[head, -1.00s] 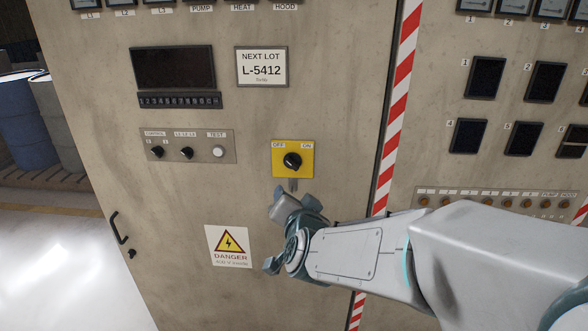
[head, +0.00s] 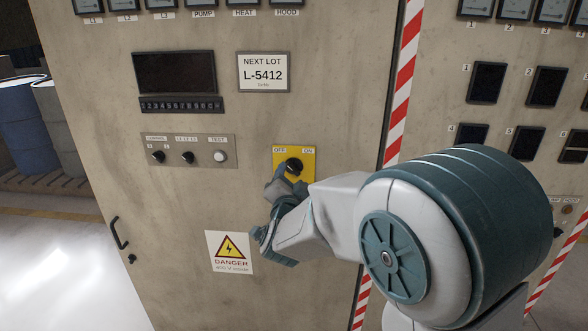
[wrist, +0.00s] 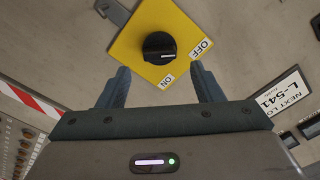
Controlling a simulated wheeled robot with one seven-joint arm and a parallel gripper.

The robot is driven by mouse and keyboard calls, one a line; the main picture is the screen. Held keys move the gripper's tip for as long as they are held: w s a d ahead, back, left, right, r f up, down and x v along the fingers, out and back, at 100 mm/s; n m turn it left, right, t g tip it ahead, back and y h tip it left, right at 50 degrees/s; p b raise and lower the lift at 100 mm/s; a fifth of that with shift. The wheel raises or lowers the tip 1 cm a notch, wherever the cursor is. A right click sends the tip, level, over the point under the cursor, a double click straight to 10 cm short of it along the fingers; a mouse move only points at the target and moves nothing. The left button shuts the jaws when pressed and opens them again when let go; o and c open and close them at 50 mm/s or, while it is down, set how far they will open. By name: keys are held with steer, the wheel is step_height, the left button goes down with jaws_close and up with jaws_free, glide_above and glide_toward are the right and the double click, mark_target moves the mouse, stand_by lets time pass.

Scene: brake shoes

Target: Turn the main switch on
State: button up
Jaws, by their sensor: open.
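The main switch is a black rotary knob (head: 294,166) on a yellow plate (head: 309,173) marked OFF at left and ON at right. In the wrist view the knob (wrist: 159,47) lies ahead of my fingers on the yellow plate (wrist: 137,60), and its pale mark points toward the side between the two labels. My gripper (head: 287,180) is just below the knob in the head view and covers the lower part of the plate. In the wrist view my gripper (wrist: 160,82) is open, its two fingers apart with nothing between them. The knob appears beyond the fingertips; contact is not visible.
The cabinet door carries a small control panel (head: 190,151) at left, a danger sign (head: 230,252) below, a lot sign (head: 264,72) above and a door handle (head: 118,231). A red-and-white striped edge (head: 398,105) runs to the right of the switch.

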mark_target(295, 170)
steer(key=shift+w+d, duration=0.1)
steer(key=shift+w, duration=2.2)
steer(key=c, duration=0.9)
steer(key=shift+o, duration=0.2)
